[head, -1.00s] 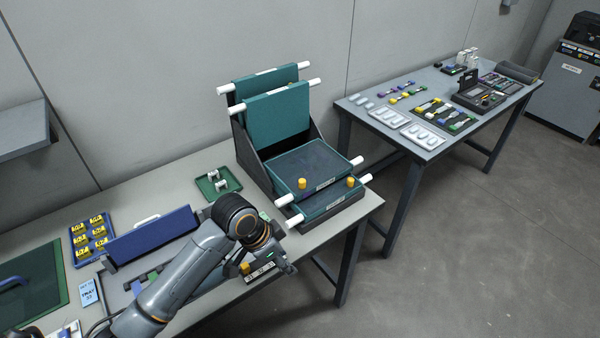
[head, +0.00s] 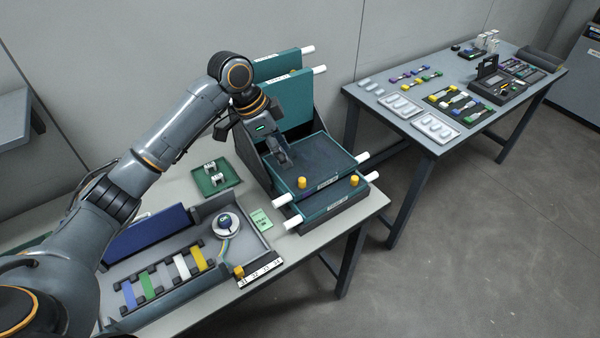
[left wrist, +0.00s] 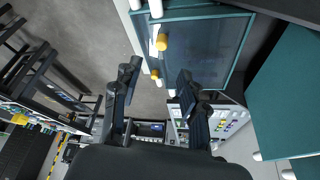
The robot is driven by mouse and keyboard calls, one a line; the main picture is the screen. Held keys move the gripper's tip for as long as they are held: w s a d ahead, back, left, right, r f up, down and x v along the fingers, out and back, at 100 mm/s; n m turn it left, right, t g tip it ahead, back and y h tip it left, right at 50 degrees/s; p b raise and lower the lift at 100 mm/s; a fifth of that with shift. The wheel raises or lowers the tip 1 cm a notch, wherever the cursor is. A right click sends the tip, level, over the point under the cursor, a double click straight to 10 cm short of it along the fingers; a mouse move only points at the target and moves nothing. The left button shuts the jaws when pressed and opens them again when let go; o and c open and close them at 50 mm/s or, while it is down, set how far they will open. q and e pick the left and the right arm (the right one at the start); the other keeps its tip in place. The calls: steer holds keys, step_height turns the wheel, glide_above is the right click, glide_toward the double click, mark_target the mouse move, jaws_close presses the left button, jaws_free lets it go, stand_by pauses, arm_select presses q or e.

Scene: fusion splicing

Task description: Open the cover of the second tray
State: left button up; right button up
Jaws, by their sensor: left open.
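A dark stand (head: 262,152) holds teal trays with white side rods. Two panels are swung up at the back; the front one (head: 288,98) leans upright. Two trays lie flat below, one above the other. The upper flat tray (head: 325,158) has a dark closed cover and a yellow knob (head: 302,182) at its front. The lower tray (head: 330,203) shows a second yellow knob (head: 354,181). My left gripper (head: 284,158) is open and empty over the left part of the upper flat tray. In the left wrist view, the open fingers (left wrist: 158,82) are apart from the yellow knob (left wrist: 161,42).
A blue-lidded case (head: 215,245) with coloured strips and a round spool stands open at the front left. A green dish (head: 209,178) with small white parts lies beside the stand. A second table (head: 395,85) with kits stands at the right, beyond a floor gap.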

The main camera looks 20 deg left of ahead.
mark_target(302, 179)
arm_select(q)
steer(key=p+x, duration=0.1)
steer(key=x, duration=0.9)
steer(key=shift+w+f, duration=0.2)
steer(key=shift+f, duration=0.05)
jaws_close()
